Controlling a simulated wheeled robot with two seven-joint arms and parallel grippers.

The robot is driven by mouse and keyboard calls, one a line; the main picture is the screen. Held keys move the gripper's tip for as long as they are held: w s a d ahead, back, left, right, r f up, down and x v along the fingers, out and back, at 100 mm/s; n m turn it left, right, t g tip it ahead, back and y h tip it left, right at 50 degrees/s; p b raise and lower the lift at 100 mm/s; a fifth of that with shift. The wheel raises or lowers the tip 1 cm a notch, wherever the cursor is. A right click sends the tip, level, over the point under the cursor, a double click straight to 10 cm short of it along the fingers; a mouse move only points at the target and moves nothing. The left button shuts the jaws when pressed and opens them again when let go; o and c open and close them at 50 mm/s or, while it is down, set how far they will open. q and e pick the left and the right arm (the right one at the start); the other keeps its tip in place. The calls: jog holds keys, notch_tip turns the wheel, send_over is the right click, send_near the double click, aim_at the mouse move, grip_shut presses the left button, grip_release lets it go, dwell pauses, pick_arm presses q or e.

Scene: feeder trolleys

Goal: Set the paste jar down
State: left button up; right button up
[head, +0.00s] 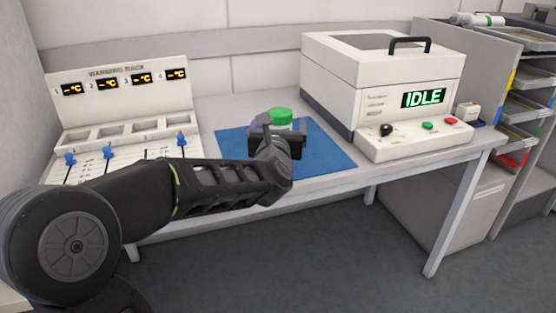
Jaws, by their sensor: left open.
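The paste jar (280,116) shows a green lid and a little of its pale body. It stands over the blue mat (330,156) on the bench, and its lower part is hidden behind my left gripper (277,143). My left gripper is open, right in front of the jar at the mat. I cannot tell whether the jar touches the mat or the fingers. My right gripper is not in view.
A warming rack (122,92) with empty slots and blue levers stands left of the mat. A white machine (385,85) reading IDLE, with a black handle, stands to the right. Shelves with trays (523,108) are at the far right. The mat's right part is clear.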

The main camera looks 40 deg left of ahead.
aim_at(280, 112)
pick_arm(q)
jog(key=shift+s+a, duration=0.15)
jog(key=shift+s, duration=0.05)
jog(key=shift+x, duration=1.35)
jog(key=shift+x, duration=2.65)
jog(key=shift+r, duration=0.1)
grip_shut()
